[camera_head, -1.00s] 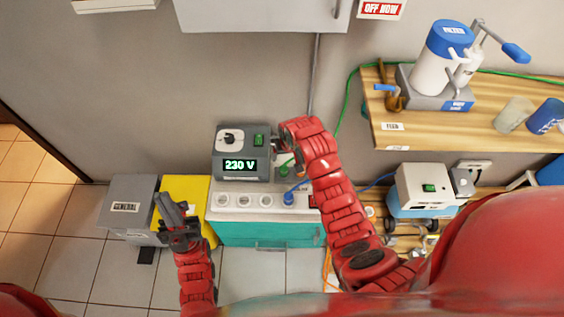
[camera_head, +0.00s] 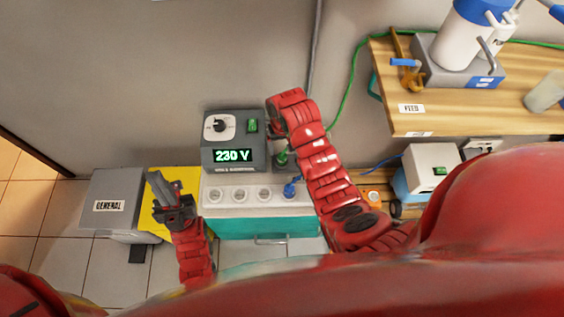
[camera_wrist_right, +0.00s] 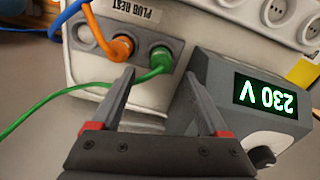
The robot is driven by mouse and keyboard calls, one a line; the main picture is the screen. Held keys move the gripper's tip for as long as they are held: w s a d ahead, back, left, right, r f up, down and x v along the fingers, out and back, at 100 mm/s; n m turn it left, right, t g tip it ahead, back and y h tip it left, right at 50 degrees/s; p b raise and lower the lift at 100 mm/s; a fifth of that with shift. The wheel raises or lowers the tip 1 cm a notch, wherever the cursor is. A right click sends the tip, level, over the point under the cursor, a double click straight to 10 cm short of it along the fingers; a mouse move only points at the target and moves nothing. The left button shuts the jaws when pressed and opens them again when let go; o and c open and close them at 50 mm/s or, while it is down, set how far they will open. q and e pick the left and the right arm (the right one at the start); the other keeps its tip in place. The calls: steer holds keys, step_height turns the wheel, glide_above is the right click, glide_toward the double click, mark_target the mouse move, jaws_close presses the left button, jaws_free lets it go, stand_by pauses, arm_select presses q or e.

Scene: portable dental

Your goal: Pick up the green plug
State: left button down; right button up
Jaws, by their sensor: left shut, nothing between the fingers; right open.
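The green plug (camera_wrist_right: 160,60) sits in the plug rest (camera_wrist_right: 112,25) in the right wrist view, with its green cable running off to the left. In the head view the green plug (camera_head: 283,158) shows beside my right arm. My right gripper (camera_wrist_right: 168,85) is open; one fingertip is close to the plug, and I cannot tell whether they touch. My left gripper (camera_head: 160,185) is shut and empty, above the yellow area left of the socket unit.
An orange plug (camera_wrist_right: 121,47) sits next to the green one. The 230 V box (camera_head: 234,140) stands behind a row of sockets (camera_head: 240,195); a blue plug (camera_head: 290,189) is at its right end. A grey GENERAL bin (camera_head: 112,205) stands left. A wooden shelf (camera_head: 400,85) is at right.

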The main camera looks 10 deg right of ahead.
steer(key=shift+a+f, duration=0.1)
steer(key=shift+f, duration=3.1)
jaws_close()
